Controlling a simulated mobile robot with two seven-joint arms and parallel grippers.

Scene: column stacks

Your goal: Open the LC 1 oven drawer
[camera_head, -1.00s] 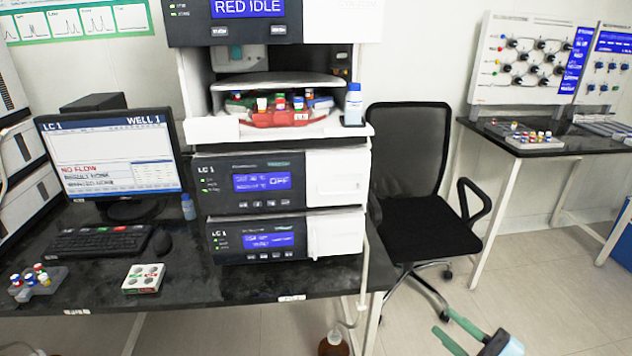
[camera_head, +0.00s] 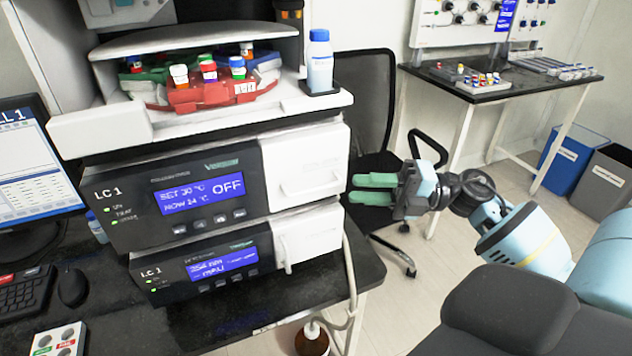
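The LC 1 oven (camera_head: 130,182) is the upper black-fronted unit, with a blue screen reading SET 30 °C and OFF. Its white drawer front (camera_head: 305,155), with a raised handle along the lower part, is at the right side of the unit and looks shut. My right gripper (camera_head: 372,190) has green fingers that point left toward the drawer front. The fingers are apart with nothing between them, and the gripper appears to be just right of the drawer, not touching it. My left gripper is not in view.
Below the oven is another LC 1 unit (camera_head: 150,283) with a white right side. Above it, a tray holds several vials, and a blue-white bottle (camera_head: 319,65) stands near the edge. A black chair (camera_head: 362,105) is behind my gripper. A brown bottle (camera_head: 312,340) is below the table.

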